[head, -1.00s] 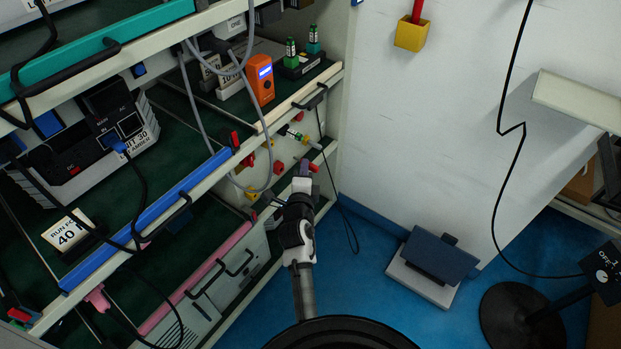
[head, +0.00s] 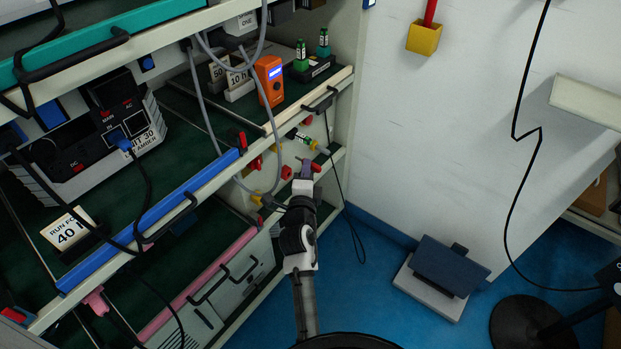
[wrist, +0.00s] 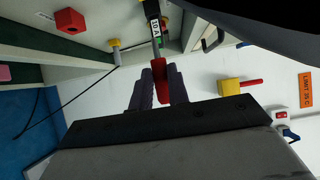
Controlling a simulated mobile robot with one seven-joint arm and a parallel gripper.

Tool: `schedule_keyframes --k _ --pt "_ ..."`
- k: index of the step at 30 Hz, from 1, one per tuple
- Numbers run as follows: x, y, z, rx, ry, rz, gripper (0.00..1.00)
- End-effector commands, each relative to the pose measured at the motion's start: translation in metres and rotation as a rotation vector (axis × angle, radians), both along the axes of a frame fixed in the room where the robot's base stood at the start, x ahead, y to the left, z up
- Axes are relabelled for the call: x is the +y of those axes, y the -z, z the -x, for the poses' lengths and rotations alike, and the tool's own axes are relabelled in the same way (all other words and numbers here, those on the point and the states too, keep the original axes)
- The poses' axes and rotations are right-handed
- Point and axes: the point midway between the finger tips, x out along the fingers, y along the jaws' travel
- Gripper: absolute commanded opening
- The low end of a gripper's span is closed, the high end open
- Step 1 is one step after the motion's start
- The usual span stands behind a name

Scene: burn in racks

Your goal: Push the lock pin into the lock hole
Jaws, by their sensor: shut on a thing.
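My gripper (head: 306,171) is at the right end of the rack, low by the front upright. In the wrist view, its purple fingers (wrist: 158,88) are closed around a slim red piece (wrist: 160,76), which looks like the lock pin. Its red end also shows beside the fingers in the head view (head: 315,167). Beyond it in the wrist view is a piece labelled 10 A (wrist: 154,24); I cannot tell whether they touch. A red block with a dark hole (wrist: 70,21) is at the upper left of the wrist view. I cannot make out which opening is the lock hole.
Close above my gripper is a small cylinder with a yellow end (head: 303,139). A grey cable loop (head: 200,95) and a black cord (head: 335,190) hang nearby. An orange device (head: 268,80) stands on the shelf above. A yellow wall cup (head: 424,39) is to the right.

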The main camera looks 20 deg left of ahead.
Motion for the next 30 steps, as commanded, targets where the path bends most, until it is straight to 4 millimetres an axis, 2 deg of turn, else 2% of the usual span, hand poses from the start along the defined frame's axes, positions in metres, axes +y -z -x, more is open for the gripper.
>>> schedule_keyframes --k 1,12,27,28,30 --pt "0.005 0.004 -0.002 -0.003 -0.001 -0.002 0.00" --pt "0.035 0.003 -0.012 -0.002 -0.002 0.000 0.00" --pt "0.041 0.000 -0.014 0.000 0.000 0.000 0.00" --pt "0.041 0.000 -0.014 0.000 0.000 0.000 0.13" --pt "0.041 0.000 -0.014 0.000 0.000 0.000 0.04"
